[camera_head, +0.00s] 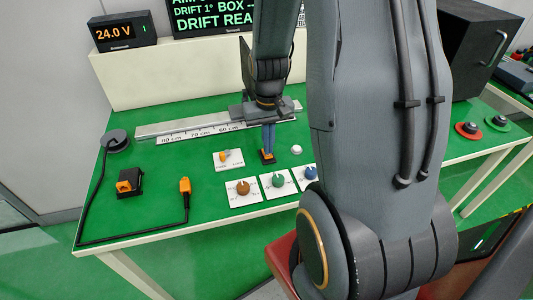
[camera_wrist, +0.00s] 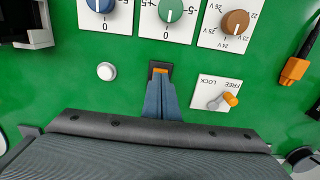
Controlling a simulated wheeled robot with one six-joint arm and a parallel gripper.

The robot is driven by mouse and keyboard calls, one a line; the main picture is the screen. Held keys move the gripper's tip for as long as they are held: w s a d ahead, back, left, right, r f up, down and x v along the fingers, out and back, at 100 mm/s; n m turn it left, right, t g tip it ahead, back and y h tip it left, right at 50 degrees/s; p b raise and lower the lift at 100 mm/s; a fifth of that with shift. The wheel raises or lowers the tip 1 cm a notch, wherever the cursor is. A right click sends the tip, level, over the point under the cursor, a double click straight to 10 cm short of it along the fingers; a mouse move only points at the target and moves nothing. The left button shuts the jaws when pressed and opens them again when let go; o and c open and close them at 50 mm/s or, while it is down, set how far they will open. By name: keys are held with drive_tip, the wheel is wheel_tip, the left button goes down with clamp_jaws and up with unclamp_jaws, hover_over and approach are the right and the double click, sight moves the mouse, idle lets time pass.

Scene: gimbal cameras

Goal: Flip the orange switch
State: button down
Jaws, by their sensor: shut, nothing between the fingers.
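A small black switch with an orange face (camera_wrist: 160,70) is mounted on the green table top. In the head view its black and orange housing (camera_head: 267,160) shows under my fingertips. My gripper (camera_head: 268,151) is shut and empty, pointing down with its blue-grey fingers together. In the wrist view the fingertips (camera_wrist: 160,80) reach the near edge of this switch and partly cover it; I cannot tell whether they touch. A white FREE/LOCK plate (camera_wrist: 208,90) beside it carries a metal toggle lever with an orange tip (camera_wrist: 231,99).
A round white button (camera_wrist: 106,71) is close by. Brown (camera_head: 243,188), green (camera_head: 278,181) and blue (camera_head: 310,174) knobs stand on white plates. A metal ruler rail (camera_head: 175,130) lies behind. An orange plug (camera_head: 185,186) on a black cable and an orange-black socket (camera_head: 128,182) are at left.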

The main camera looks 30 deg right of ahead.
drive_tip(key=shift+f+b, duration=0.35)
drive_tip(key=shift+f, duration=0.4)
idle(0.4)
drive_tip(key=shift+r, duration=0.15)
wheel_tip(320, 180, up, 7)
drive_tip(key=p, duration=0.6)
idle(0.6)
drive_tip(key=s+a+r+n, duration=0.1)
drive_tip(key=s+a+r, duration=0.3)
drive_tip(key=a, duration=0.2)
drive_tip(key=s+a+r+n+t, duration=0.1)
drive_tip(key=s+a+r+n, duration=0.1)
drive_tip(key=a+r, duration=0.3)
drive_tip(key=shift+s+a, duration=0.85)
drive_tip(key=shift+a, duration=0.15)
drive_tip(key=shift+d, duration=0.1)
